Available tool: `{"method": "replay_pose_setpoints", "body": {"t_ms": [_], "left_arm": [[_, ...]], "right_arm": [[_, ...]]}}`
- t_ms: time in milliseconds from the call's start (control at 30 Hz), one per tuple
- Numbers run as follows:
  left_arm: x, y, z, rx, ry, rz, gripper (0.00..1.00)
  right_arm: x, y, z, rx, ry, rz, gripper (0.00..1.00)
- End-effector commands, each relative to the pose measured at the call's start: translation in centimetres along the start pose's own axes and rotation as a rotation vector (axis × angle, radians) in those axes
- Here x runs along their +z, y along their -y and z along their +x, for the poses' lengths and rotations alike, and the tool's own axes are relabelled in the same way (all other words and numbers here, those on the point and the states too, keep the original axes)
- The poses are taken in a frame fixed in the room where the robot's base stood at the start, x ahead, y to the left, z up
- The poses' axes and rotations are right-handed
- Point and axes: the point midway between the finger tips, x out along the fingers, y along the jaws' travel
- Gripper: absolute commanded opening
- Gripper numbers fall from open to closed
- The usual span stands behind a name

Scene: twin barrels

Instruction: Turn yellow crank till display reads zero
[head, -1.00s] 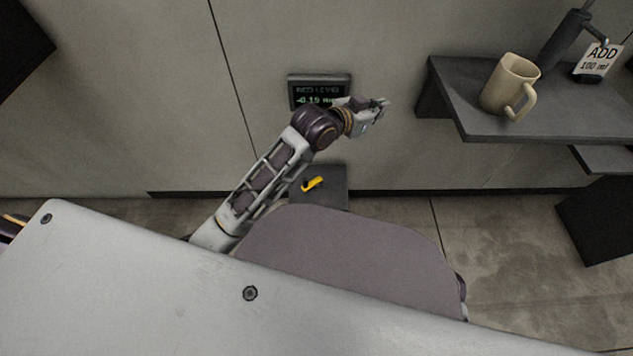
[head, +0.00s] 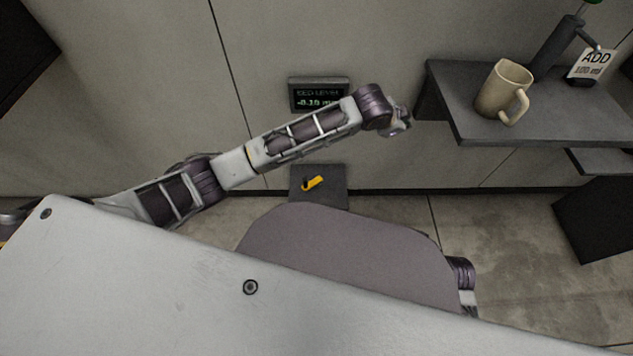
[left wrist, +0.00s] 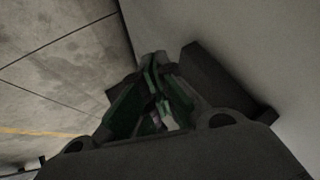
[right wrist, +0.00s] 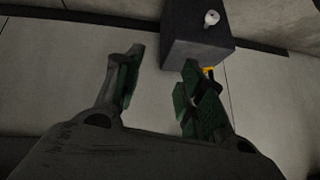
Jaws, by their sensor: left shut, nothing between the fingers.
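The yellow crank (head: 312,183) sits on a dark box (head: 330,197) low by the wall in the head view. A bit of yellow, probably the crank, shows behind a finger in the right wrist view (right wrist: 209,70). The display (head: 319,94) on the wall shows a small negative number in green; its digits are blurred. My left gripper (head: 402,127) is right of the display and away from the crank. Its fingers are shut and empty in the left wrist view (left wrist: 155,75). My right gripper (right wrist: 160,75) is open, with one finger overlapping the dark box in its view.
A dark shelf (head: 560,125) with a beige mug (head: 503,90) and a sign (head: 592,65) is on the right, close to my left gripper. A white knob-like piece (right wrist: 211,18) is on the box.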

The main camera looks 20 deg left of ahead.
Motion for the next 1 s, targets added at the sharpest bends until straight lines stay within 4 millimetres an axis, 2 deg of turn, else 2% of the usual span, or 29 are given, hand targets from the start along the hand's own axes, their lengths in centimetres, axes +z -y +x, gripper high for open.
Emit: {"method": "replay_pose_setpoints", "body": {"t_ms": [100,233,400,500,667,1000], "left_arm": [[5.5,-1.4,2.5,0.059,0.190,0.090,0.00],[12.3,-3.2,4.0,0.151,0.399,0.183,0.00],[19.5,-5.3,3.7,0.294,0.618,0.295,0.00],[22.3,-6.1,2.7,0.383,0.711,0.363,0.00],[24.3,-6.7,1.1,0.492,0.785,0.463,0.00],[24.6,-6.8,0.6,0.533,0.794,0.520,0.00]], "right_arm": [[-0.1,-0.1,-0.9,0.012,0.032,-0.010,0.40],[0.4,-0.3,-1.7,0.027,0.079,-0.019,0.40],[1.6,-0.6,-2.5,0.047,0.151,-0.026,0.40],[2.4,-0.8,-2.9,0.056,0.194,-0.027,0.40],[3.4,-1.0,-3.2,0.066,0.247,-0.025,0.40],[3.8,-1.0,-3.3,0.067,0.263,-0.022,0.40]]}}
